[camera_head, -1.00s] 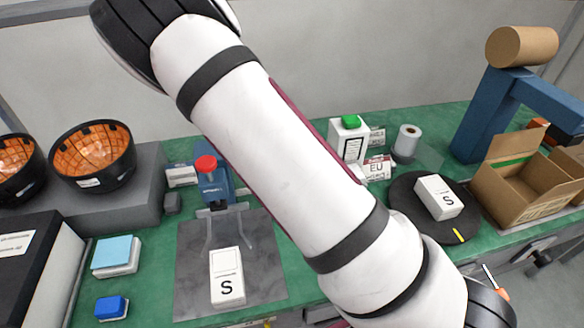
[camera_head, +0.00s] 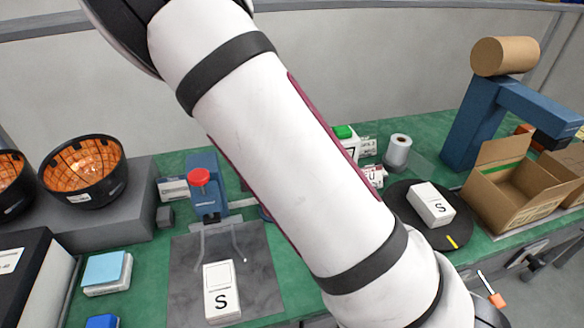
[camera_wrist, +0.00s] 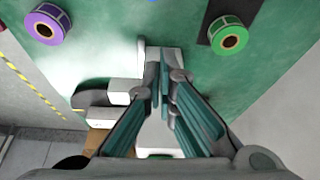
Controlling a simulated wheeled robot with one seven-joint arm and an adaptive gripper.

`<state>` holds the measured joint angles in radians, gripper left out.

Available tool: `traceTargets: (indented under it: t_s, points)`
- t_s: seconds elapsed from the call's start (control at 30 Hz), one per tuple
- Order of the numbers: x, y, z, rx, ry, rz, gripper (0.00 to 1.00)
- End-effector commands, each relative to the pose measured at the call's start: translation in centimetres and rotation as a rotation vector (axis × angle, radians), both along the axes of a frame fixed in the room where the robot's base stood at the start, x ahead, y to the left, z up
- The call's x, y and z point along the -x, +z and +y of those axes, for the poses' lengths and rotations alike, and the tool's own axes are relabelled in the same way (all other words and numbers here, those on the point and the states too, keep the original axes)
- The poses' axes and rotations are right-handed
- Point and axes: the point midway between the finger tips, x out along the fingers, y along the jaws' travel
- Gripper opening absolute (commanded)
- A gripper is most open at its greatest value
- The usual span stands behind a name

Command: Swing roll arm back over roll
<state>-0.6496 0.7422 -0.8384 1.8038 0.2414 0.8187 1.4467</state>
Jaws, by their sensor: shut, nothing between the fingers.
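My gripper (camera_wrist: 163,85) shows in the wrist view with its teal fingers shut together and nothing between them. A white bracket-like piece (camera_wrist: 142,50) lies just beyond the fingertips; I cannot tell if they touch it. I cannot tell for certain which part is the roll arm. In the head view, a brown roll (camera_head: 505,56) sits on a blue stand (camera_head: 470,125), and a white roll (camera_head: 398,152) stands on the green bench. The gripper is outside the head view.
A purple roll (camera_wrist: 47,25) and a green roll (camera_wrist: 229,36) lie on the green surface. A black turntable (camera_head: 440,238) bears a white box marked S (camera_head: 431,204). An open carton (camera_head: 505,190) stands at right. My arm hides the bench's middle.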

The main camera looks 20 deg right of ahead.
Motion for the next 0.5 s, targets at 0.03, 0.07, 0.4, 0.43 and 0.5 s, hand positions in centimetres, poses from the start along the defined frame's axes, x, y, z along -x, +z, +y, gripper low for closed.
traceTargets:
  t_s: [0.03,0.07,0.4,0.43,0.5]
  points:
    - [-0.1,0.8,0.3,-0.002,0.000,-0.003,0.00]
    - [-0.1,1.1,0.4,-0.001,0.001,-0.003,0.00]
    - [0.0,2.6,0.9,0.000,-0.001,0.001,0.00]
    - [0.0,2.6,0.9,0.000,-0.001,0.001,0.00]
    - [0.0,2.6,0.9,0.000,-0.001,0.001,0.00]
